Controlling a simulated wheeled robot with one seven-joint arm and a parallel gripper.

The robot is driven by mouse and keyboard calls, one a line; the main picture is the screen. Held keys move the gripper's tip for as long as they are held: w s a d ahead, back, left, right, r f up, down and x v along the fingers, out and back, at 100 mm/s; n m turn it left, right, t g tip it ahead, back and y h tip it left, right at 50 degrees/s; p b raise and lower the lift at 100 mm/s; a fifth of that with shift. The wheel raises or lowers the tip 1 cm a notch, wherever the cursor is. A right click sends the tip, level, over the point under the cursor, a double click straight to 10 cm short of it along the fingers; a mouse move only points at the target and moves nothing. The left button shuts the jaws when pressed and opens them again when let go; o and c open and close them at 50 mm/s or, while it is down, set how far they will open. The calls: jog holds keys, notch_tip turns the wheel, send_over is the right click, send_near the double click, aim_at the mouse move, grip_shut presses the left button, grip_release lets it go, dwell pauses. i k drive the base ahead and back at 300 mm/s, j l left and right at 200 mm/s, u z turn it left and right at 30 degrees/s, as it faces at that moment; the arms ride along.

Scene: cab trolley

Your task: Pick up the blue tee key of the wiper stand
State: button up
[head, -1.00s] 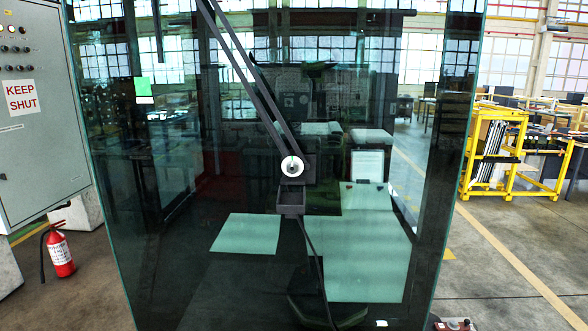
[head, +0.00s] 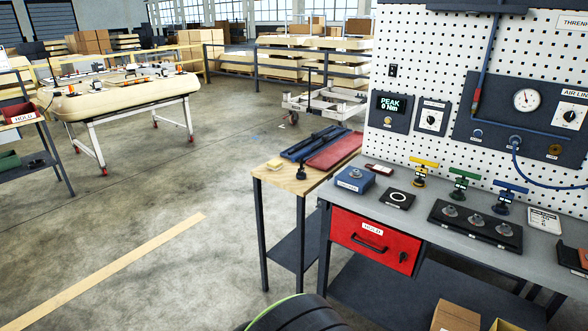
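The blue tee key (head: 511,187) stands upright at the back of the grey bench on the right in the head view. Its blue crossbar is on top and its dark body is below. A green tee key (head: 464,172) and a yellow tee key (head: 424,162) stand to its left in the same row. The blue key is the rightmost of the three. My gripper is not in view.
The grey bench (head: 455,235) holds a dark tray (head: 476,228) with several round fittings in front of the keys. A white pegboard (head: 440,60) rises behind. A wooden-topped table (head: 290,180) adjoins on the left. The floor (head: 150,215) left of it is clear.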

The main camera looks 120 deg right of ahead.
aim_at(300, 175)
jog(key=z, duration=4.45)
jog(key=i+j, duration=0.3)
jog(key=i, duration=0.15)
jog(key=i+j, duration=0.25)
jog(key=i, duration=0.2)
jog(key=i+j, duration=0.3)
jog(key=i, duration=0.15)
jog(key=i+j, duration=0.3)
jog(key=i, duration=0.15)
jog(key=i+j, duration=0.25)
jog(key=i, duration=0.2)
jog(key=i+j+u, duration=0.1)
jog(key=i+j, duration=0.2)
jog(key=i, duration=0.2)
